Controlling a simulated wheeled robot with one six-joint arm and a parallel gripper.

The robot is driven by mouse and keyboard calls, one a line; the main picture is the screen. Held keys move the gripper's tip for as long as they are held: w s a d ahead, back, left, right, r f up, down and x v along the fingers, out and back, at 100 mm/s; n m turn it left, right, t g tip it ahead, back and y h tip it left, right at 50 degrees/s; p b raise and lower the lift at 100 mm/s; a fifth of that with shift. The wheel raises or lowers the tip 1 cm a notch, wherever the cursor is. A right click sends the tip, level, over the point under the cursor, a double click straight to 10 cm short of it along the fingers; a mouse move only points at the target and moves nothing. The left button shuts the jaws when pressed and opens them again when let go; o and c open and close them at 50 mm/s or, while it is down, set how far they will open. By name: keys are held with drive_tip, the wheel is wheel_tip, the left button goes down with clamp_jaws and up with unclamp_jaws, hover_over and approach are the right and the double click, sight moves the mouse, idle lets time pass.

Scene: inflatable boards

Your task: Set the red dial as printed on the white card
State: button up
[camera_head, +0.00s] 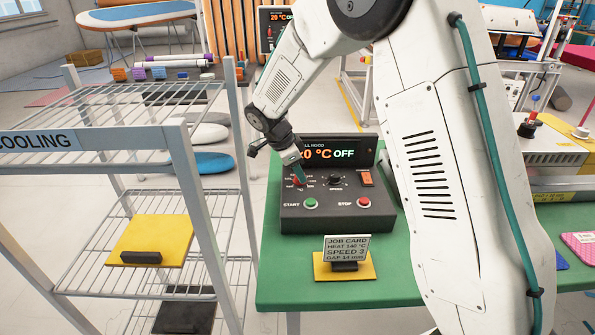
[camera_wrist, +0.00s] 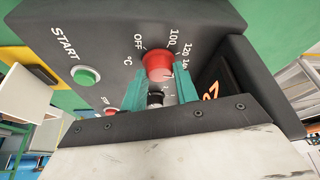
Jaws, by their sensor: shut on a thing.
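The red dial (camera_wrist: 158,63) is on the dark control box (camera_head: 338,219). In the wrist view the teal fingers of my gripper (camera_wrist: 160,82) press on both sides of it, and OFF, 100, 120 and part of 140 show around it. In the head view the gripper (camera_head: 298,174) comes down over the dial (camera_head: 296,182), hiding part of it. I cannot tell where its mark points. The display (camera_head: 338,153) reads 20 °C OFF. The white card (camera_head: 346,248) reads JOB CARD, HEAT 140 °C, SPEED 3, GAP 14 mm.
A black dial (camera_head: 336,181), an orange switch (camera_head: 366,178), a green START button (camera_head: 310,203) and a red STOP button (camera_head: 363,202) are close by. The box stands on a green table (camera_head: 285,282). A wire rack (camera_head: 177,135) marked COOLING stands at left.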

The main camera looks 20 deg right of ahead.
drive_tip(key=o, duration=1)
drive_tip(key=shift+c, duration=0.2)
drive_tip(key=v, duration=0.7)
drive_tip(key=shift+a+r, duration=0.2)
drive_tip(key=shift+r, duration=0.2)
